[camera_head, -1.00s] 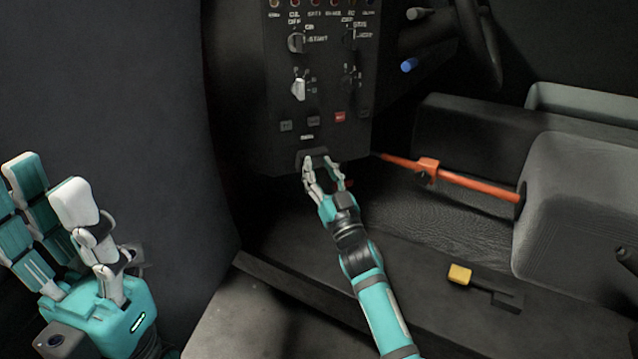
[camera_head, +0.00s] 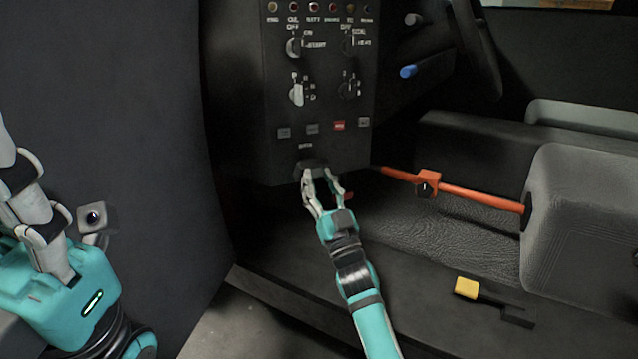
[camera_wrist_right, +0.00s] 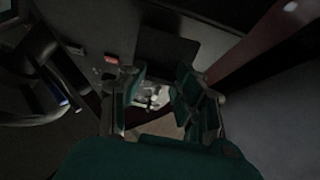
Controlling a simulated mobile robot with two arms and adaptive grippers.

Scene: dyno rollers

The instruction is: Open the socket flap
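The socket flap (camera_head: 312,163) is a small dark piece at the lower edge of the black control panel (camera_head: 283,158). My right gripper (camera_head: 322,174) is just below it, its fingers apart with nothing seen between them. One fingertip overlaps the flap in the picture; I cannot tell whether they touch. In the right wrist view, a dark square plate (camera_wrist_right: 166,48) lies ahead of the parted fingers (camera_wrist_right: 158,80); I cannot tell if it is the flap. My left gripper (camera_head: 40,215) is at the lower left, fingers raised and partly cut off, away from the panel.
Knobs (camera_head: 296,92) and a red button (camera_head: 339,126) are on the panel above. An orange bar (camera_head: 455,190) runs right from the panel to a grey seat (camera_head: 580,215). A yellow-ended lever (camera_head: 467,287) lies lower right. A dark wall stands at left.

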